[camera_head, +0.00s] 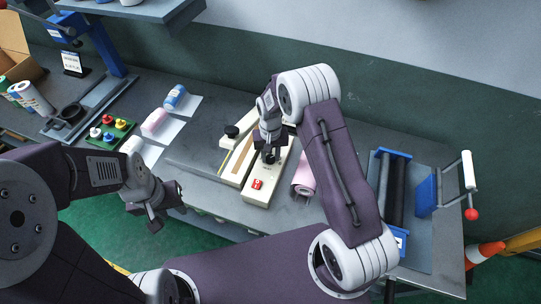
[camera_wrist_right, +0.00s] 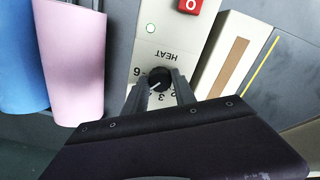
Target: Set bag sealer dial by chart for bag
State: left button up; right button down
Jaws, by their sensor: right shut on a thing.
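The bag sealer (camera_head: 257,190) is a long cream unit with a red switch marked 0 (camera_wrist_right: 190,5) and a HEAT label. Its black dial (camera_wrist_right: 158,77) has a light pointer mark toward the lower left of the wrist picture; a 6 shows at its left, and other numbers are partly hidden by my fingers. My right gripper (camera_head: 270,150) is shut on the dial, one finger on each side. My left gripper (camera_head: 166,212) hangs open and empty in front of the table's left part. A small printed card (camera_head: 72,63) stands at the far left, its text too small to read.
A pink roll (camera_head: 304,177) lies right of the sealer. Blue (camera_head: 175,96), pink (camera_head: 153,122) and white packs lie on white sheets left of it. A blue-framed roller device (camera_head: 392,190) stands right.

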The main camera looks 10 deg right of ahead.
aim_at(271, 157)
jog(key=shift+w+r+m, duration=0.1)
jog(key=shift+w+m, duration=0.05)
jog(key=shift+m, duration=1.35)
jog(key=c, duration=1)
grip_release()
notch_tip(271, 157, up, 8)
jog(key=shift+r+b, duration=0.2)
jog(key=shift+b, duration=0.55)
jog(key=shift+r, duration=0.3)
